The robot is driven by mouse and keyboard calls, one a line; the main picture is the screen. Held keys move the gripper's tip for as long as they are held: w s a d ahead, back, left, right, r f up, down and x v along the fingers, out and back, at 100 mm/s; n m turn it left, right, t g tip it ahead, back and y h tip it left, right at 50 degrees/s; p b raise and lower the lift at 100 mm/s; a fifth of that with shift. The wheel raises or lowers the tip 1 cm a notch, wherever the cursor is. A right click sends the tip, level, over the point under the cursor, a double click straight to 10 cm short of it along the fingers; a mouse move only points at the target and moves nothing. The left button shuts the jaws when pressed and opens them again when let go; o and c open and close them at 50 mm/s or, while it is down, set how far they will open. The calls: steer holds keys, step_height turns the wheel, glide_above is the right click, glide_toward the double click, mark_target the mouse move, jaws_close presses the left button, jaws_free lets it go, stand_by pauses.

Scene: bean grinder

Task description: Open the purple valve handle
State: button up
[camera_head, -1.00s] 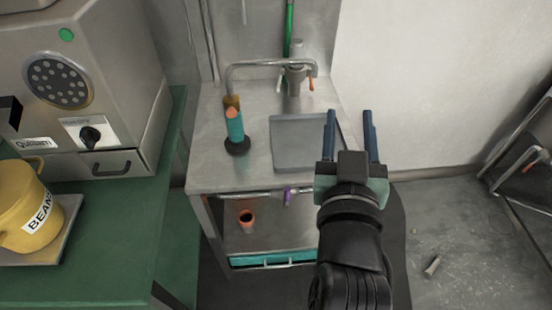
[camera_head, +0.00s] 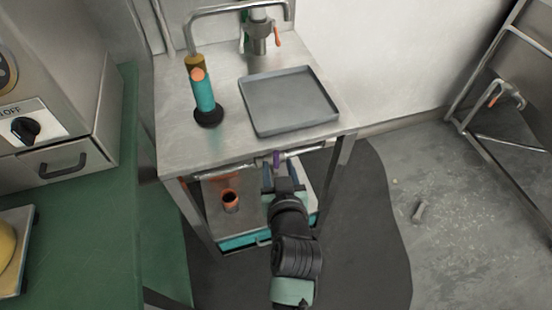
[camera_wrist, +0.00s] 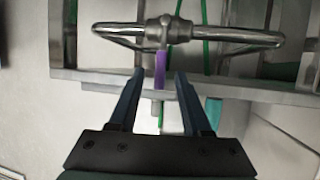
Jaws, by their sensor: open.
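The purple valve handle (camera_head: 276,159) hangs at the front edge of the steel table, under the tabletop. In the wrist view the purple handle (camera_wrist: 160,70) points along the gap between my fingers, below a metal valve body (camera_wrist: 168,28) on a pipe. My gripper (camera_head: 281,176) is open and sits just in front of the table's front edge at the handle. In the wrist view my gripper (camera_wrist: 158,80) has its two dark fingers apart, one on each side of the handle's free end. I cannot tell whether either finger touches it.
The steel table (camera_head: 180,150) carries a grey tray (camera_head: 288,100) and a teal cylinder with an orange top (camera_head: 203,92). An orange cup (camera_head: 230,200) stands on the lower shelf. A green counter (camera_head: 85,230) is at left. Floor at right is mostly clear.

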mark_target(277, 162)
steer(key=shift+x, duration=2)
jaws_close()
